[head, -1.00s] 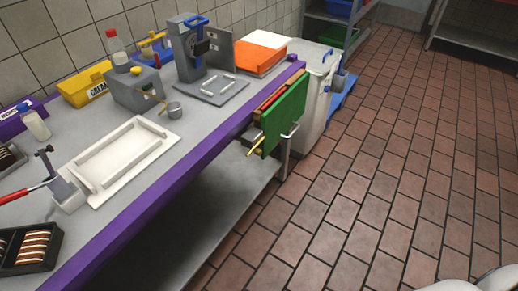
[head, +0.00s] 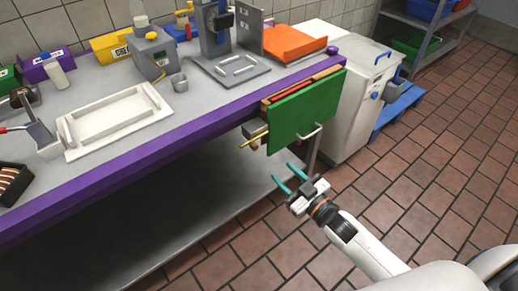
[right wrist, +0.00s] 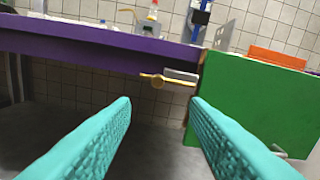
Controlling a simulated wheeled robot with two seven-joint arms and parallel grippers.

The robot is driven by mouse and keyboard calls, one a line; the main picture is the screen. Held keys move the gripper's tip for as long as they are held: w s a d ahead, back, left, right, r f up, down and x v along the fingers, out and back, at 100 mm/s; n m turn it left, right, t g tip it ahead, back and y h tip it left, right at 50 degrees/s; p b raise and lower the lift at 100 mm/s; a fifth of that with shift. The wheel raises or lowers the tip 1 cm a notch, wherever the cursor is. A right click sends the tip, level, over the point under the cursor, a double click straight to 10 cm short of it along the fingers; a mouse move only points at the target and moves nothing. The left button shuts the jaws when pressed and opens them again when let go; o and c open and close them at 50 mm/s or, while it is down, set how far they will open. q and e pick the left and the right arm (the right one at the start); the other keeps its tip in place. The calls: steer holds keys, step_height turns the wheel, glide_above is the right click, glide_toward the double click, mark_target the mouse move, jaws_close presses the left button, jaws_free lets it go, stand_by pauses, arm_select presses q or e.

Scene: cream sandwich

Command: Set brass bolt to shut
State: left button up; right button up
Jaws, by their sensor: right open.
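The brass bolt (head: 253,141) sits under the purple-edged counter, at the left side of a green panel (head: 306,114). In the right wrist view the bolt (right wrist: 158,80) shows as a brass bar with a round knob, its right end against a grey bracket (right wrist: 181,76). My right gripper (head: 284,177) is open and empty, with teal fingers. It is below and to the right of the bolt in the head view, apart from it. In the right wrist view the bolt is seen ahead, between and a little above the fingertips. My left gripper is not in view.
The green panel has a pale handle (head: 305,138) and stands out from the counter front. The purple counter edge (head: 180,143) runs above the bolt. A white bin (head: 352,98) stands to the right.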

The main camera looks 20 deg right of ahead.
mark_target(256, 148)
steer(key=x, duration=1.2)
steer(key=shift+a+r, duration=0.1)
steer(key=shift+a, duration=0.1)
steer(key=shift+c, duration=0.4)
jaws_close()
